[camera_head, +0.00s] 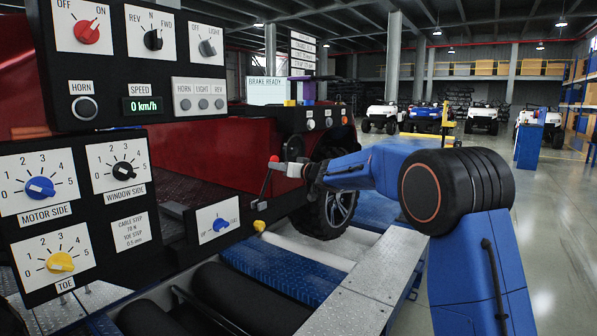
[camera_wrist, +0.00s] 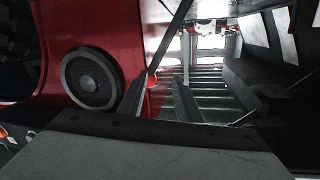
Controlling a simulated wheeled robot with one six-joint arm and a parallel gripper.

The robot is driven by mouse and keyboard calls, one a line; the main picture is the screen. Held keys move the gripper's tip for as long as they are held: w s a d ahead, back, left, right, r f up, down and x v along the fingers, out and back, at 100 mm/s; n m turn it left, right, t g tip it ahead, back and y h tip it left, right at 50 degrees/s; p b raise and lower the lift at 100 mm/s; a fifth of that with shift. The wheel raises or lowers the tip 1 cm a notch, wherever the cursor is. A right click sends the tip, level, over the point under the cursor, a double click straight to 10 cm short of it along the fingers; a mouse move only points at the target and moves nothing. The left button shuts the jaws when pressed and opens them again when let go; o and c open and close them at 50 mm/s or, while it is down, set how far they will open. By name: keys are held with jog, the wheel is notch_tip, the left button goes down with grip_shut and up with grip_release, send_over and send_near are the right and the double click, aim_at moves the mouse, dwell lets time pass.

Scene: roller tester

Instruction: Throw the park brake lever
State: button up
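The park brake lever (camera_head: 266,181), a thin dark rod with a red knob at its top, stands left of my gripper in the head view. My gripper (camera_head: 287,169) reaches in from the right, its fingertips close to the knob. In the wrist view, the rod (camera_wrist: 173,35) runs down from the top edge to the red knob (camera_wrist: 152,80). The two fingers of my gripper (camera_wrist: 160,94) are apart there, and the knob shows in the gap, nearer the left finger. I cannot tell whether it touches a finger.
A black control panel (camera_head: 146,101) with several dials fills the left, its speed display reading 0 km/h. A "BRAKE READY" screen (camera_head: 268,91) stands behind the lever. A red vehicle (camera_head: 190,150) with a dark wheel (camera_head: 333,208) stands close by. Dark rollers (camera_head: 243,303) lie below.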

jog(key=v, duration=1.1)
jog(key=shift+s, duration=0.15)
jog(key=shift+d+r, duration=0.1)
jog(key=s+d+r+m+t+h, duration=0.2)
jog(key=s+d+m+h, duration=0.2)
jog(key=s+d+h, duration=0.75)
jog(key=s+d+f+m+g, duration=0.2)
jog(key=s+d+f, duration=0.3)
jog(key=s+d, duration=0.6)
jog(key=s+f+g, duration=0.2)
jog(key=s+f, duration=0.5)
jog(key=s, duration=0.5)
jog(key=s+d+f+g, duration=0.1)
jog(key=s+f+g, duration=0.2)
jog(key=s, duration=1)
jog(key=s+f+g, duration=0.3)
jog(key=s+f, duration=0.7)
jog(key=s, duration=0.3)
jog(key=shift+d+f, duration=0.3)
jog(key=shift+w, duration=0.1)
